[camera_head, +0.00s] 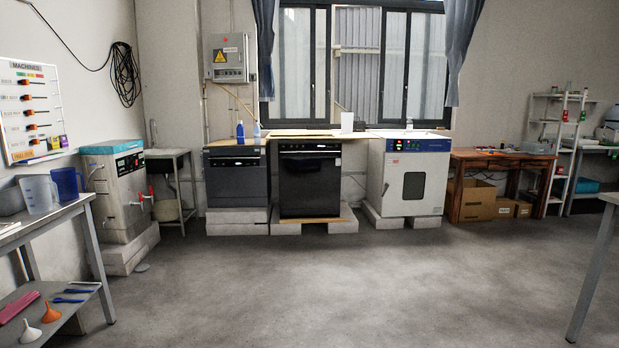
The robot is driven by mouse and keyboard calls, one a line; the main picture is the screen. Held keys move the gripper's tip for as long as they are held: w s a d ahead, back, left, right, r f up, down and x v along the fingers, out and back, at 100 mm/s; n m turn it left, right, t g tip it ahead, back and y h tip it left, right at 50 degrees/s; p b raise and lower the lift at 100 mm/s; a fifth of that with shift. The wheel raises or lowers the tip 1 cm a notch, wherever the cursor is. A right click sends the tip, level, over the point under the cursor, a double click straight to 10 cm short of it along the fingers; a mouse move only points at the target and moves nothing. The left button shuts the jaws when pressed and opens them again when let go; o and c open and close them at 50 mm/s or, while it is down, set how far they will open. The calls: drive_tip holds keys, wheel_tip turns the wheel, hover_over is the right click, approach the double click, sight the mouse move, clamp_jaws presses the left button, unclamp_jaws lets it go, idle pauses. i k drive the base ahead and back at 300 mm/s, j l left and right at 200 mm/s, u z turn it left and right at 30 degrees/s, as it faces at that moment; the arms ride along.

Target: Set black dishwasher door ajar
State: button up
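Two dark front-loading machines stand side by side under the window at the back wall. The middle one is a black dishwasher (310,187) with a control strip and a bar handle along the top of its door. Its door looks shut. The left machine (236,183) is dark grey, a little lower, with a panel strip at the top, and it also looks shut. I cannot tell for certain which of the two the task names. My gripper is not in view, and I am far from both machines across the room.
A white drying oven (414,187) with a small window stands right of the dishwasher. A grey steel unit with red taps (122,198) is at left. A table (85,203) and another table's leg (592,274) flank a wide clear floor (300,285).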

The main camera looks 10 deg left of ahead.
sight(311, 177)
drive_tip(key=u, duration=0.15)
drive_tip(key=i+u, duration=0.35)
drive_tip(key=i, duration=3.65)
drive_tip(key=i+z, duration=0.15)
drive_tip(key=i, duration=0.3)
drive_tip(key=i+j+z, duration=0.1)
drive_tip(key=i, duration=0.35)
drive_tip(key=i+j+z, duration=0.15)
drive_tip(key=i, duration=0.25)
